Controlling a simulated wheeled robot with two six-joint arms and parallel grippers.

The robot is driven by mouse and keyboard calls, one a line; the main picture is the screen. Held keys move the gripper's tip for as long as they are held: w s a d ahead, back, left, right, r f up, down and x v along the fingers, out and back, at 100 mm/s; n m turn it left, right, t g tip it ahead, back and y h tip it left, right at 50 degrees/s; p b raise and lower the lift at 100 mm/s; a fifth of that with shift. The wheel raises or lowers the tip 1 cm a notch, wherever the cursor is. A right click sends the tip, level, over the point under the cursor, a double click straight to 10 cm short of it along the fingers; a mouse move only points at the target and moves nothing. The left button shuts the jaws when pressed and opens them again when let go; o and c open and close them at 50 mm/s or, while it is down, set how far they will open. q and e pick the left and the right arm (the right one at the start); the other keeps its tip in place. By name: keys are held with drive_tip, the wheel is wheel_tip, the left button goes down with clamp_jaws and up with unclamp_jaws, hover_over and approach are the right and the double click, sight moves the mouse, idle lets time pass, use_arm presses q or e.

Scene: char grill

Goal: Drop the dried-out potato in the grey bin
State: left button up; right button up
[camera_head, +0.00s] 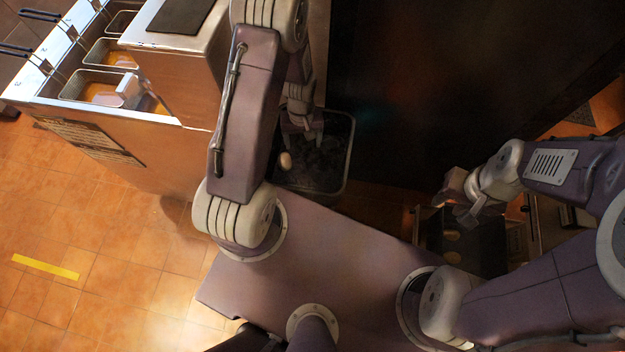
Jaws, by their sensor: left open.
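The dark container (478,240) at the right holds a couple of pale potatoes (452,258). A fryer (165,85) with several baskets stands at the upper left. A large dark panel (420,80) fills the back. The tiled floor (90,260) at the left is clear.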

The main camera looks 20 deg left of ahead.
use_arm(q)
wheel_tip(320, 180, up, 9)
drive_tip(key=p, duration=0.1)
drive_tip(key=shift+f, duration=0.1)
idle(0.6)
